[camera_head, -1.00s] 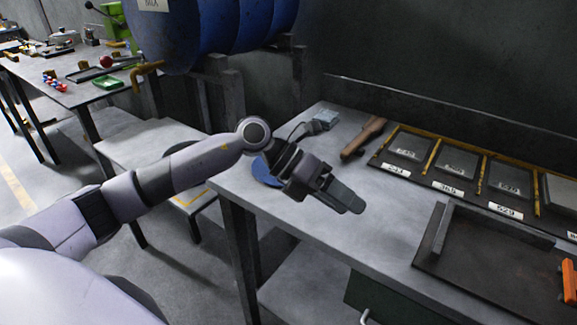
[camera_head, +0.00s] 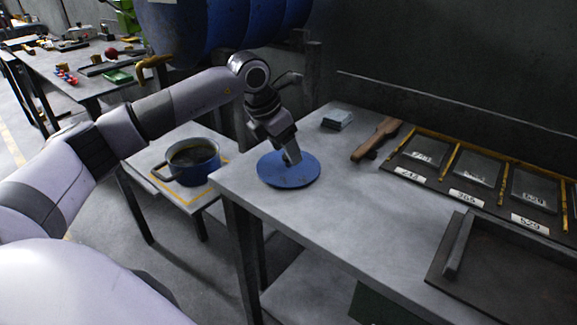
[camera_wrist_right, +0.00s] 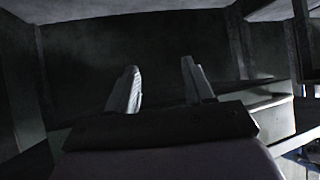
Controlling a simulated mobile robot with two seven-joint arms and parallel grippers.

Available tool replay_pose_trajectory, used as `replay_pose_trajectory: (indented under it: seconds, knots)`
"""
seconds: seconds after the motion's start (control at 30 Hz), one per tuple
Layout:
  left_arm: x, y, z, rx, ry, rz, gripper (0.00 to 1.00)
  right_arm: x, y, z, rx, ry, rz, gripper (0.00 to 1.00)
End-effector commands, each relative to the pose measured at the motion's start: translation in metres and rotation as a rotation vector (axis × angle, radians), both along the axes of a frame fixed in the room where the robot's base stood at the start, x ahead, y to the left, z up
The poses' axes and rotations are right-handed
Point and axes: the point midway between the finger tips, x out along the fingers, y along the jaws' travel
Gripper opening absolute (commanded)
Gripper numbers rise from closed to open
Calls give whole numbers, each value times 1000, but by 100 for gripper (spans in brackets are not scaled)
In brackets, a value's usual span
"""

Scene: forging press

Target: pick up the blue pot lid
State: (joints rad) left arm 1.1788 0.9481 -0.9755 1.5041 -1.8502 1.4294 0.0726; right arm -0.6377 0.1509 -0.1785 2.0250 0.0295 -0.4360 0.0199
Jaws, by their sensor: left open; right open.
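The blue pot lid (camera_head: 278,178) lies flat on the grey workbench near its left corner in the head view. My left gripper (camera_head: 291,158) points down over the middle of the lid, with its fingertips at or just above it. Its fingers overlap in this view, and contact with the lid cannot be told. The left gripper is open. The lid's knob is hidden behind the fingers. My right gripper (camera_wrist_right: 160,88) shows in the right wrist view, open and empty, with its two fingers apart before a dark surface.
A blue pot (camera_head: 193,164) with dark contents stands on a lower table left of the workbench (camera_head: 345,215). A small grey-blue block (camera_head: 337,119), a wooden-handled tool (camera_head: 376,139) and a rack of labelled bins (camera_head: 470,172) lie right. Large blue drums (camera_head: 225,25) hang close behind my left arm.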

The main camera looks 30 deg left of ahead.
Motion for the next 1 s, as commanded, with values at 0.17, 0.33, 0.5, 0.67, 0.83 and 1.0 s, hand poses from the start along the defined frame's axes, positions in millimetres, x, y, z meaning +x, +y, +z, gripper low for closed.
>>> replay_pose_trajectory:
  seconds: [0.17,0.33,0.5,0.67,0.83,1.0]
  knots:
    - [5,-2,-12,-1,0,0,61,-1,0,-2,-2,2,0,52]
    - [5,-2,-13,-1,-1,-1,61,-2,-1,-4,-3,7,0,52]
    - [5,-2,-12,-1,-1,-1,12,-2,-1,-4,-2,8,-1,52]
    - [5,-2,-12,-2,-3,-1,0,-2,-1,-4,-3,9,-1,52]
    - [5,-2,-11,-2,-4,-1,0,-2,-1,-4,-3,10,0,52]
    - [6,-2,-1,-2,-6,-1,0,-2,-1,-3,-2,9,-1,52]
